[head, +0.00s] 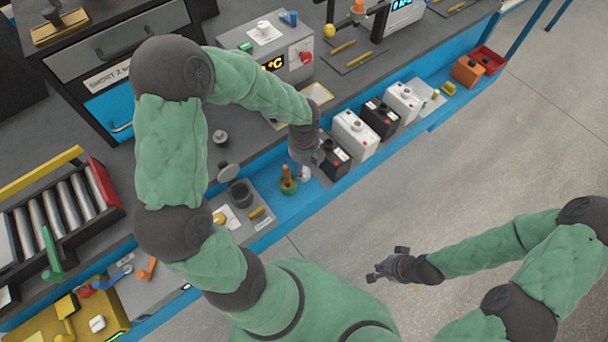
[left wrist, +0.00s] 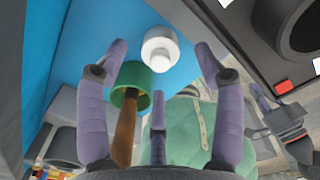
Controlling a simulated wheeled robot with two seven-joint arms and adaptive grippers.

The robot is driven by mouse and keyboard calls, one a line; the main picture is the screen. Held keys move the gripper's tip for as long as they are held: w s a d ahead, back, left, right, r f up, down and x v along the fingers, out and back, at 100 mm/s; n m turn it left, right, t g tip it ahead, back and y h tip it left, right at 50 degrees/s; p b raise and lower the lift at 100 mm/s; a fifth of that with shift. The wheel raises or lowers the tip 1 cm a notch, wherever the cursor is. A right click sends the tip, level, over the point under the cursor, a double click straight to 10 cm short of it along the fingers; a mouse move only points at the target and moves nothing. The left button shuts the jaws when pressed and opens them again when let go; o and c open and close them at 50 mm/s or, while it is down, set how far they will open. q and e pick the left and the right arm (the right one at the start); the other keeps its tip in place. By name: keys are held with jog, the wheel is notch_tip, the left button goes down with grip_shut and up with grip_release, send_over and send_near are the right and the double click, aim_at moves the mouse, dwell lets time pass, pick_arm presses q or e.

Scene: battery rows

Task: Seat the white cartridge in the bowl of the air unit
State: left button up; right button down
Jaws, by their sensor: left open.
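The white cartridge (head: 304,174) is a small white cylinder on the blue bench strip, partly covered by my left gripper (head: 309,163). In the left wrist view the cartridge (left wrist: 160,48) lies between the spread fingertips of my left gripper (left wrist: 159,62), with no finger visibly closed on it. A dark open cup (head: 240,193), which looks like the air unit's bowl, stands to the left on a grey plate. A grey round part (head: 228,172) is beside it. My right gripper (head: 391,266) hangs over the floor, its fingers apart and empty.
A green cup with a brown handle (head: 288,182) stands close left of the cartridge. A black battery (head: 334,158) is close on the right, with white batteries (head: 355,136) beyond. A grey temperature unit (head: 270,55) stands behind. The floor at right is clear.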

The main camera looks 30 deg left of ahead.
aim_at(304, 169)
pick_arm(q)
notch_tip(304, 169, down, 3)
jog(key=shift+r+b, duration=0.2)
jog(key=shift+b, duration=0.3)
jog(key=shift+r, duration=0.1)
jog(key=c, duration=1.2)
jog(key=shift+c, duration=0.2)
notch_tip(304, 169, up, 10)
jog(key=p, duration=0.5)
